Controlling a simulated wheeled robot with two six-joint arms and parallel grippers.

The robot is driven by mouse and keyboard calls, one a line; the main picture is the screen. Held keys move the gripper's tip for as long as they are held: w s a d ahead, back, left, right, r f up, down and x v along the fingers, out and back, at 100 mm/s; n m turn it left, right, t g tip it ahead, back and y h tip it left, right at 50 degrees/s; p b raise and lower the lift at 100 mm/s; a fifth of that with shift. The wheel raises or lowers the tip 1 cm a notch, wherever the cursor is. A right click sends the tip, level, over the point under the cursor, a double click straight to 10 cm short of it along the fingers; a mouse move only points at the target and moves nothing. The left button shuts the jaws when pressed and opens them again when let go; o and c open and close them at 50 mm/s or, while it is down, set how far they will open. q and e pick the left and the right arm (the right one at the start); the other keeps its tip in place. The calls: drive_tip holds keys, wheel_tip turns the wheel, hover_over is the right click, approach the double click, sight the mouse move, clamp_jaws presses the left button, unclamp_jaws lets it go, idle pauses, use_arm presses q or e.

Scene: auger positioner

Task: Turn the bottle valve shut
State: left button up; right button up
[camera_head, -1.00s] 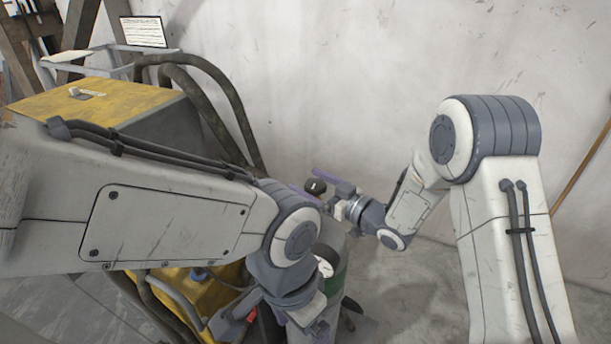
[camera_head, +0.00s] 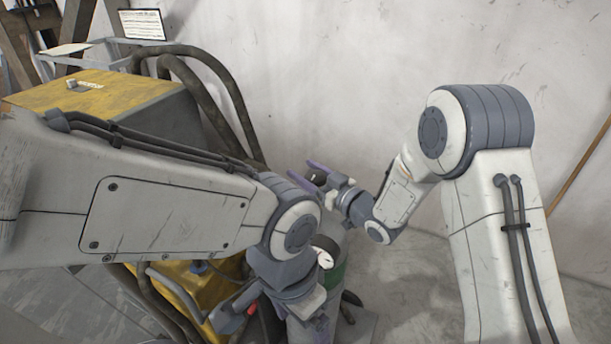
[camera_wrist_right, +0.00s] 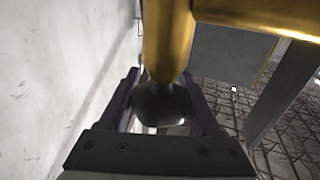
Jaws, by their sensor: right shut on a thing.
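The valve's black knob (camera_head: 319,177) sits between the purple fingers of my right gripper (camera_head: 311,176) at the centre of the head view. In the right wrist view the dark knob (camera_wrist_right: 162,104) shows between the fingers, under a brass valve body (camera_wrist_right: 166,45). The right gripper is shut on the knob. The bottle (camera_head: 337,278), grey with a green band, stands below and is partly hidden by my left arm. My left gripper hangs low at the bottom of the head view; its fingertips are not clear, so its opening cannot be told.
A white-faced gauge (camera_head: 324,259) is close to my left wrist. A machine with a yellow top (camera_head: 110,95) and thick dark hoses (camera_head: 222,85) stands at the left. A pale wall (camera_head: 340,70) is behind. Floor is clear at the lower right.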

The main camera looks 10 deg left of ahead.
sight(322, 182)
drive_tip(key=shift+t, duration=0.3)
drive_tip(key=o, duration=1.4)
drive_tip(key=shift+c, duration=0.2)
drive_tip(key=b+v, duration=0.3)
drive_tip(key=v, duration=0.6)
drive_tip(key=shift+s+d+r, duration=0.1)
drive_tip(key=shift+s+d, duration=0.15)
drive_tip(key=shift+d, duration=0.05)
drive_tip(key=shift+s+d, duration=0.2)
drive_tip(key=shift+s, duration=0.05)
drive_tip(key=shift+r, duration=0.1)
